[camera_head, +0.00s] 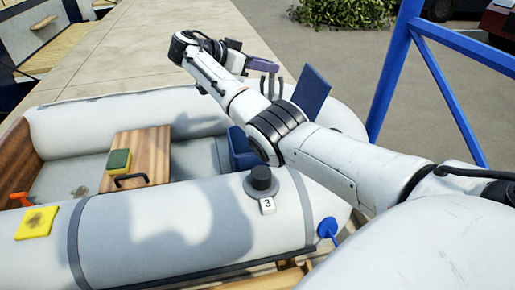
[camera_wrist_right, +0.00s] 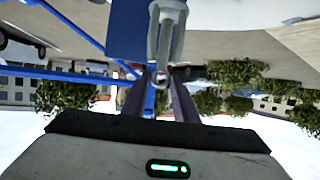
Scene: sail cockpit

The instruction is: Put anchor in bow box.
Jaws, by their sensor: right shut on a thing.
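My right gripper (camera_head: 263,65) reaches over the inflatable boat from the right, its purple fingers shut on the grey anchor (camera_head: 271,84). The anchor hangs below the fingers, its prongs apart. In the right wrist view the anchor (camera_wrist_right: 165,32) extends from between the fingertips (camera_wrist_right: 160,76). The blue bow box (camera_head: 242,148) sits inside the boat near the bow, partly hidden by my right arm. Its blue lid (camera_head: 312,88) stands raised, to the right of the anchor. In the wrist view a blue panel (camera_wrist_right: 125,22) shows beside the anchor. My left gripper is out of view.
The boat's grey tube (camera_head: 140,235) runs along the front, with a black knob (camera_head: 261,180) on it. A wooden seat (camera_head: 145,155) carries a green-and-yellow sponge (camera_head: 119,162). A yellow cloth (camera_head: 36,222) lies on the tube. A blue frame (camera_head: 395,75) stands at right.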

